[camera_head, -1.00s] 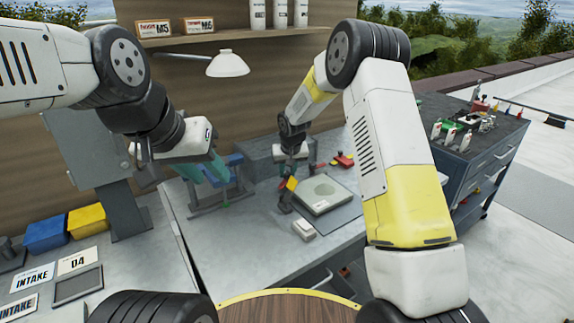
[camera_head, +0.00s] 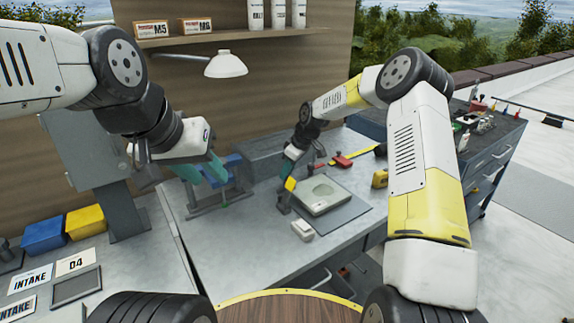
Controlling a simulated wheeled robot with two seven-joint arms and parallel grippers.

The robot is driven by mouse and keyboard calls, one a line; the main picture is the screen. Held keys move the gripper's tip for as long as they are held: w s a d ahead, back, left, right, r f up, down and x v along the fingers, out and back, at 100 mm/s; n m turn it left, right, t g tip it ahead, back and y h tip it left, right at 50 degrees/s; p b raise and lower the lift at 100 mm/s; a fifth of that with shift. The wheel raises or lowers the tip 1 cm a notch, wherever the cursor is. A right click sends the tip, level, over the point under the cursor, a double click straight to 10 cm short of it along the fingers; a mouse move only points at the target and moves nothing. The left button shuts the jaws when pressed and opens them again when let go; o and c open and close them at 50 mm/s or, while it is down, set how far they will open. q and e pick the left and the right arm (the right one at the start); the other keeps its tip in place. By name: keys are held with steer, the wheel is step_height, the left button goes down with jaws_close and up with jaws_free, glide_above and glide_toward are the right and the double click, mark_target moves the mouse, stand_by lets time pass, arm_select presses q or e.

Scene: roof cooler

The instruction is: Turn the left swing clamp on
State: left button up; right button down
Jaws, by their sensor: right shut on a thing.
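A dark upright post with a yellow tip (camera_head: 291,184), apparently the left swing clamp, stands at the left edge of the grey mat beside a pale square plate (camera_head: 323,194) with a round disc. My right gripper (camera_head: 287,176) comes down from behind onto it and is shut on its upper part. The jaws are small and partly hidden. My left gripper (camera_head: 204,171), with teal fingers, hangs at the left in front of a grey frame with a blue part (camera_head: 234,161). Its fingers are apart and it looks empty.
A small white block (camera_head: 302,230) lies in front of the mat (camera_head: 345,214). A red clamp (camera_head: 342,161) and a yellow tool (camera_head: 380,178) lie behind and right. Blue (camera_head: 43,236) and yellow (camera_head: 87,222) bins stand left. A lamp (camera_head: 226,64) hangs above.

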steer(key=shift+n+g, duration=0.3)
steer(key=shift+n, duration=0.3)
steer(key=shift+d, duration=0.1)
steer(key=c, duration=1.2)
jaws_free()
steer(key=shift+o, duration=0.2)
steer(key=v, duration=0.7)
steer(key=shift+r, duration=0.35)
steer(key=shift+d, duration=0.15)
